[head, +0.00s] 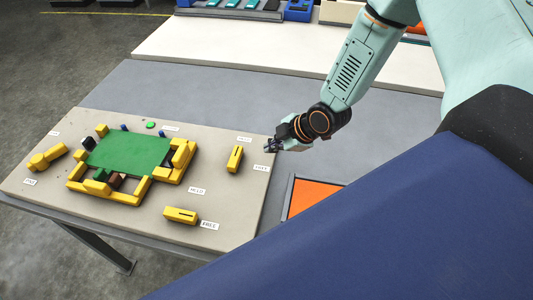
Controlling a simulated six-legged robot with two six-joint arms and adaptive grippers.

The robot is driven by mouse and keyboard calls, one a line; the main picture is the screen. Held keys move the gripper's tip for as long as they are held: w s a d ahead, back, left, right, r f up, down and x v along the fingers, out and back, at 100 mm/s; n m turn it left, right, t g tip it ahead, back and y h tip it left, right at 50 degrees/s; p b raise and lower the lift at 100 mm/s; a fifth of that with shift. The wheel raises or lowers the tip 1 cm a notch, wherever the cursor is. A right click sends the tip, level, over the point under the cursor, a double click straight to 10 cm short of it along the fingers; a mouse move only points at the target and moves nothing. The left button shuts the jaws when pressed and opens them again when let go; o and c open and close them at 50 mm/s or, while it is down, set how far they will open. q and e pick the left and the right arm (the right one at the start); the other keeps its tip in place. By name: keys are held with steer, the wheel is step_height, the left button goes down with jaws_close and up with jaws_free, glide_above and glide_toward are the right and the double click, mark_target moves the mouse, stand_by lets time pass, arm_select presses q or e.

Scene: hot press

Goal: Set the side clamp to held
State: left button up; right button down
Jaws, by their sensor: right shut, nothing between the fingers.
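A yellow clamp block (235,159) with a dark slot stands on the beige board, right of the green plate. One small label is behind it and another, seemingly FREE (262,168), is to its right. A second yellow slotted block (181,215) lies at the front between labels HELD (197,191) and FREE (209,225). A yellow lever-like piece (47,157) sits at the left. I cannot tell which is the side clamp. My right gripper (270,146) is shut and empty at the board's right edge, apart from the right block. My left gripper is out of view.
A green plate (130,153) lies in a yellow frame (108,190) on the beige board (140,226). An orange tray (314,199) with a dark rim is on the right. The grey table behind the board is clear.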

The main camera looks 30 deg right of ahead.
steer(key=d+r, duration=0.1)
steer(key=r, duration=0.1)
steer(key=d+r+p, duration=0.1)
steer(key=d+r, duration=0.1)
steer(key=shift+d+r, duration=0.15)
steer(key=shift+r, duration=0.15)
steer(key=shift+s, duration=0.1)
steer(key=shift+f, duration=0.1)
stand_by(0.3)
